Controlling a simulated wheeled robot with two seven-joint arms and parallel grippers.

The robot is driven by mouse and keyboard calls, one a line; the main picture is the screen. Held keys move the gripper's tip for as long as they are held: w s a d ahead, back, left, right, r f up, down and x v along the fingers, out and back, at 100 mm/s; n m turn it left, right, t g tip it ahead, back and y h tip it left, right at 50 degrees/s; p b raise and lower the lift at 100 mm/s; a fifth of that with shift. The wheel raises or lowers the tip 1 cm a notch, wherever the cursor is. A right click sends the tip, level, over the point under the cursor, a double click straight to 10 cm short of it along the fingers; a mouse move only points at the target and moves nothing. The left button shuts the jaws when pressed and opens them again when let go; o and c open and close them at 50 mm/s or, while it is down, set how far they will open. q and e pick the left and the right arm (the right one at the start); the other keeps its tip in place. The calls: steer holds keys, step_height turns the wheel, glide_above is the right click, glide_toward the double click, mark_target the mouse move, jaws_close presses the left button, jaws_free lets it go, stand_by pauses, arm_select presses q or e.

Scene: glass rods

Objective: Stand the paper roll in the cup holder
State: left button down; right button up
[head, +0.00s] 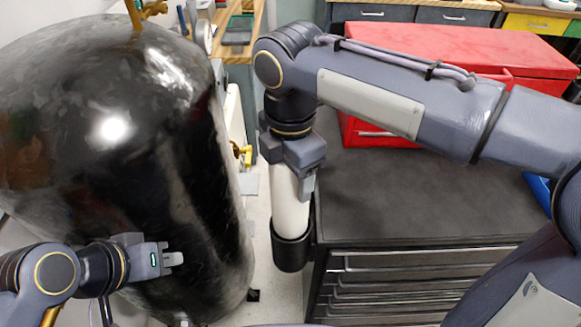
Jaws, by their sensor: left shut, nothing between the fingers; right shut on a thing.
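The paper roll (290,200) is a white upright cylinder below my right gripper (303,178), which is shut on its upper part. The black cup holder (291,253) is at the side of the dark tool cabinet, directly below the roll. The roll's lower end meets the cup's rim and is hidden there; how deep it sits inside I cannot tell. My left gripper (175,259) is shut and empty at lower left, in front of the big black tank and well apart from the roll.
A large glossy black tank (120,130) fills the left side. The dark cabinet (415,200) with drawers stands right of the cup holder, with a red toolbox (450,50) on top. A narrow strip of pale floor (262,215) shows between tank and cabinet.

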steer(key=shift+f+b, duration=2.7)
steer(key=shift+f, duration=1.85)
steer(key=o, duration=1.5)
steer(key=shift+c, duration=0.2)
steer(key=shift+r, duration=0.1)
step_height(320, 180, up, 8)
steer(key=shift+f+p, duration=0.15)
steer(key=shift+p, duration=0.6)
